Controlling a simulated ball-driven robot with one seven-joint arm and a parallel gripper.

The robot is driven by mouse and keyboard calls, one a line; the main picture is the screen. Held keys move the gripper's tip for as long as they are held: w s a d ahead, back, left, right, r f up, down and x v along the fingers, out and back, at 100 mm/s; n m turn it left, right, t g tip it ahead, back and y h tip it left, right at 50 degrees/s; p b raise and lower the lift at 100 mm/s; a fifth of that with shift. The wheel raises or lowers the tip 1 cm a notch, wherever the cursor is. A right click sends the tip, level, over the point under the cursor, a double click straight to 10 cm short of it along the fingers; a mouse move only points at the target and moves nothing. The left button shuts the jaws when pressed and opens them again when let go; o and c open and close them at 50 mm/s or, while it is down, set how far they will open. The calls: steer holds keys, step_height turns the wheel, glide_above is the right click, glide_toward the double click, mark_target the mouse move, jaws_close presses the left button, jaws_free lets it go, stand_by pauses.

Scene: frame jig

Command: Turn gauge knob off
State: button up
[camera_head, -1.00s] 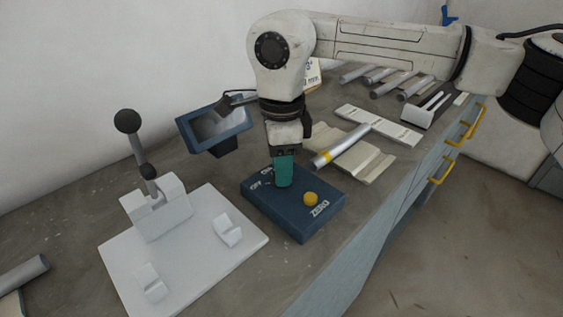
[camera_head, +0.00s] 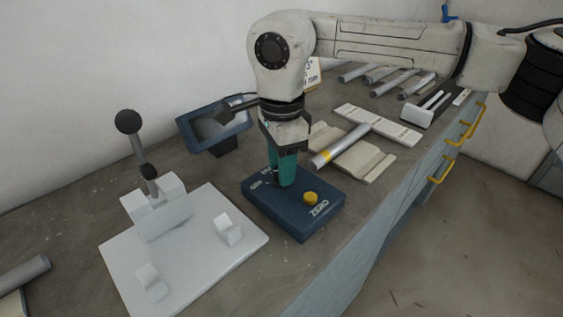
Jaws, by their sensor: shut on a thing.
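The gauge box (camera_head: 300,222) is a dark blue block on the bench, with a yellow button (camera_head: 310,198) and the word ZERO on its top. My gripper (camera_head: 285,184) points down at the far part of the box top, with its green fingers around the place of the knob. It is shut on the knob, which the fingers hide. White lettering beside the fingers is partly covered, so I cannot read the knob's setting. A small dark display (camera_head: 213,128) stands behind the box, tilted up.
A white jig plate (camera_head: 190,262) with a black-knobbed lever (camera_head: 138,150) stands left of the box. A grey tube with a yellow band (camera_head: 340,146) lies on a beige block (camera_head: 364,161) to the right. Several tubes (camera_head: 390,82) lie farther back. The bench edge is to the right.

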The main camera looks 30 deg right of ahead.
steer(key=o, duration=1)
steer(key=shift+o, duration=0.2)
step_height(320, 180, up, 11)
